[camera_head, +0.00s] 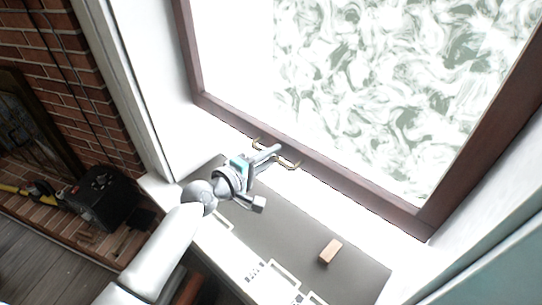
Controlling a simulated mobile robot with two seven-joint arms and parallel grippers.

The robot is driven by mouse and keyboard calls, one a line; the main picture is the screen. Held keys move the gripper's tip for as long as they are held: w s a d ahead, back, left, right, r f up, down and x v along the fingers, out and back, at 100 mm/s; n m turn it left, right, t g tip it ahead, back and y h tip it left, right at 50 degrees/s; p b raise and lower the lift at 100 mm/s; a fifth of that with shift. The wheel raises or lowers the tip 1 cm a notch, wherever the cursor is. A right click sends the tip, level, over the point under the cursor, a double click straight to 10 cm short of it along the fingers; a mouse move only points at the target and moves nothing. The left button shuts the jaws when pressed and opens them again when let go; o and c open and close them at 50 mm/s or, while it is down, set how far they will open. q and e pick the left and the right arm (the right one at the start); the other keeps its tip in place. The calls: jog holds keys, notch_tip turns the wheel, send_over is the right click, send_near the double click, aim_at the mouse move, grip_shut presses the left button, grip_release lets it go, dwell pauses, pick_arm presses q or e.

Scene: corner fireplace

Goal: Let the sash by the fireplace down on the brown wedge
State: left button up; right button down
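The sash is a dark brown wooden frame (320,175) around a bright pane with a green and white swirl pattern. Its bottom rail appears raised above the sill, with brass lift handles (290,163) along it. The brown wedge (330,251) is a small light-brown block lying on the grey sill, right of my gripper and apart from it. My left gripper (267,176) is open, its two fingers spread. Its upper finger lies close to the handles; I cannot tell whether it touches. Nothing shows between the fingers. My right gripper is not in view.
The grey sill (290,228) has white outlined markings along its front edge. A white window jamb (122,85) stands at the left, beside the brick wall (38,50). A black box (104,197) sits on the brick hearth at the left. The sill around the wedge is clear.

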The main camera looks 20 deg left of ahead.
pick_arm(q)
jog(key=shift+c, duration=0.4)
grip_shut()
dwell(1.0)
